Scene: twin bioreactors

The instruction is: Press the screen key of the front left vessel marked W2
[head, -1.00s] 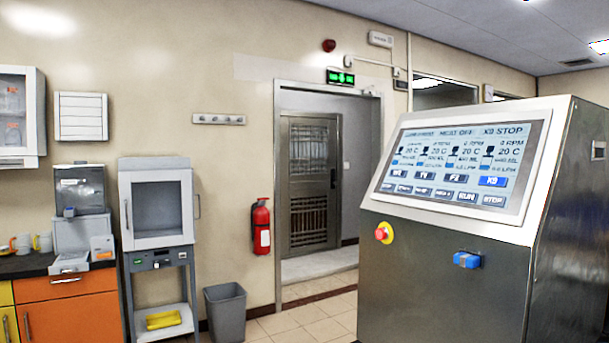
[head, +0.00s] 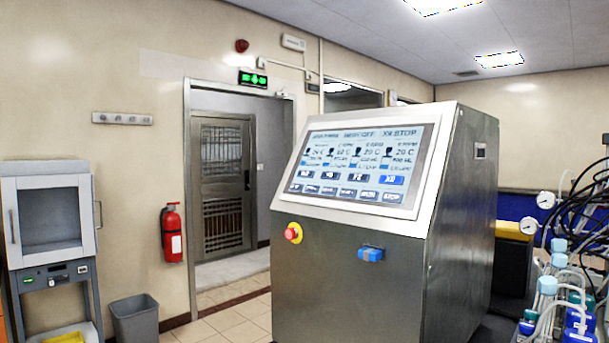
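The touch screen (head: 355,164) is on the sloped top of a steel control cabinet (head: 345,285) right of centre. It shows several vessel columns with temperature readings and a row of vessel keys below them. The rightmost vessel key (head: 392,180) is bright blue; the others are dark. The key labels are too small to read surely, so I cannot tell which is W2. Several bottles with blue caps (head: 548,285) and tubing show at the right edge; I cannot tell which vessel they belong to. Neither of my grippers is in view.
A red stop button (head: 293,233) and a blue switch (head: 371,253) are on the cabinet front. A grey bin (head: 135,320), a fire extinguisher (head: 171,232) and a glass-fronted unit (head: 48,225) stand along the left wall. Tiled floor (head: 225,300) lies free before the doorway.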

